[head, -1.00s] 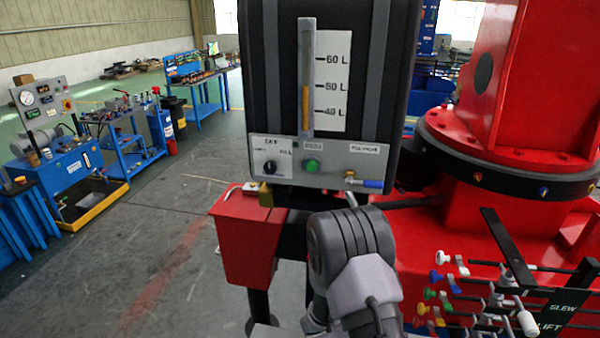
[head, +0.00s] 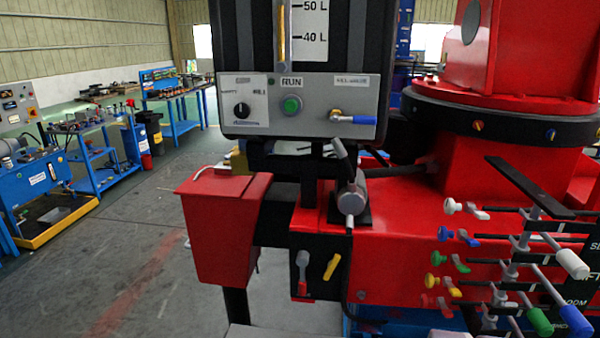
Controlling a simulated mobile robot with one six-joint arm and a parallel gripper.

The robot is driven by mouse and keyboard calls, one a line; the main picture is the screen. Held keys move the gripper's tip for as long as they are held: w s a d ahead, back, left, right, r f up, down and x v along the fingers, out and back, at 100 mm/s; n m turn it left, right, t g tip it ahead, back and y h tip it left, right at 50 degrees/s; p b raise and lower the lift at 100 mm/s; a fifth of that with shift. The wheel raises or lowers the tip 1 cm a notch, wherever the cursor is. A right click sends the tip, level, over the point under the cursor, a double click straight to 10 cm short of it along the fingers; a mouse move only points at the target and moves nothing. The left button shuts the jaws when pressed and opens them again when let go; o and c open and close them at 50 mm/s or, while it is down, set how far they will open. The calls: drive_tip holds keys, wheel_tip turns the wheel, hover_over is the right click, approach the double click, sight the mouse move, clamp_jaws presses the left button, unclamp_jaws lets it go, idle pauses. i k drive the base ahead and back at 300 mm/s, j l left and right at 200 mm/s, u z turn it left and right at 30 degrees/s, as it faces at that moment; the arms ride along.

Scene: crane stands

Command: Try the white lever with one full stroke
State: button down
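The white lever shows as a white cylindrical grip (head: 571,263) on a grey rod in the lever bank at the right. Green (head: 540,321) and blue (head: 575,322) grips stand below it. A white round knob (head: 452,206) with a pale tab sits at the left end of the top rod. Blue (head: 444,234), green (head: 438,257) and red (head: 428,301) knobs are stacked under it. My gripper is not in view, so its state and distance from the lever are hidden.
A control box (head: 300,104) with a level gauge, green button and blue-handled valve stands in the middle. Below it are a red box (head: 222,222) and a grey pump-like fitting (head: 351,198). A black bar (head: 528,187) overhangs the levers. Floor is open at left.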

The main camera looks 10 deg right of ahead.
sight(568, 259)
drive_tip(key=z, duration=1.55)
